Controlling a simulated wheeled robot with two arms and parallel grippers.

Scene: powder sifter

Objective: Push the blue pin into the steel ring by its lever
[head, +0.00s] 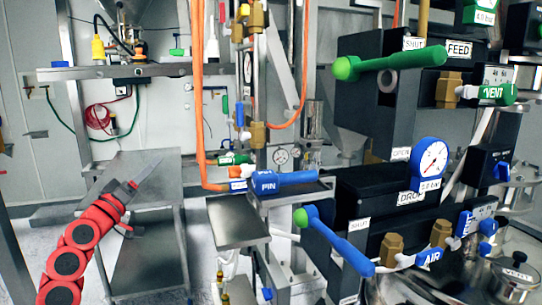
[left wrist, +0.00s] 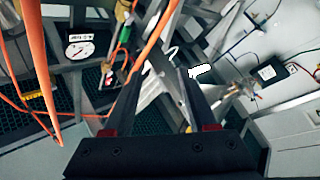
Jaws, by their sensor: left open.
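The blue pin (head: 285,179), marked PIN, lies roughly level in the middle of the head view, above a small steel plate. A round grey ring (head: 387,81) shows on the dark block under the green handle; I cannot tell whether it is the task's steel ring. My left gripper (head: 152,170) is at the left, above a grey bench and well to the left of the pin, touching nothing visible. In the left wrist view its two dark fingers (left wrist: 160,85) stand apart with nothing gripped. The pin is not clear there. My right gripper is not in view.
Orange hoses (head: 197,100) hang between my left gripper and the pin. A steel plate (head: 237,222) stands below the pin. The grey bench (head: 145,205) looks bare.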

